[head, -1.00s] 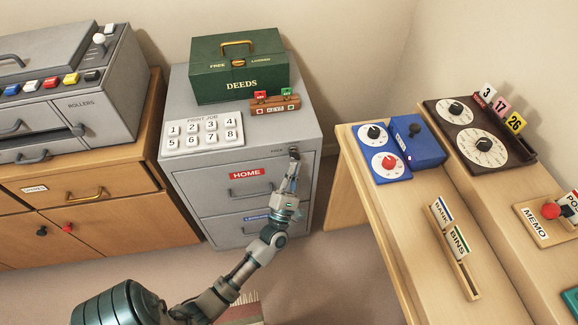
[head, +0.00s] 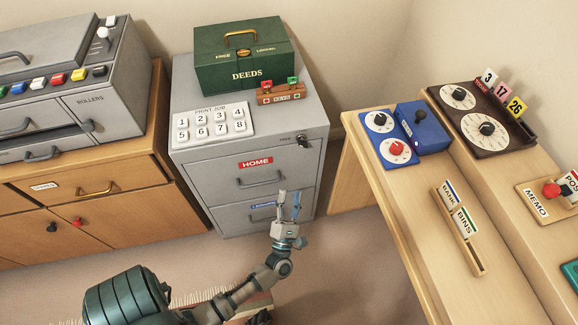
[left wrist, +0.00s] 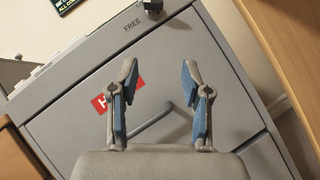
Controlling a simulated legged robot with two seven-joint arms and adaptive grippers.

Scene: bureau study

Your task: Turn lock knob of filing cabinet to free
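The grey filing cabinet (head: 216,171) stands in the middle of the head view, with a red HOME label on its top drawer. Its dark lock knob (head: 303,140) sits at the top right of the front, right of small lettering. In the left wrist view the knob (left wrist: 153,7) is at the top edge, partly cut off, right of the word FREE. My left gripper (head: 289,192) is open and empty in front of the lower drawer, below and apart from the knob. Its two blue-padded fingers (left wrist: 158,85) are spread. My right gripper does not show clearly.
A green DEEDS box (head: 243,75), a key rack (head: 281,92) and a numbered button panel (head: 213,125) stand on the cabinet. A wooden cupboard (head: 130,192) is at left, a desk (head: 353,178) at right.

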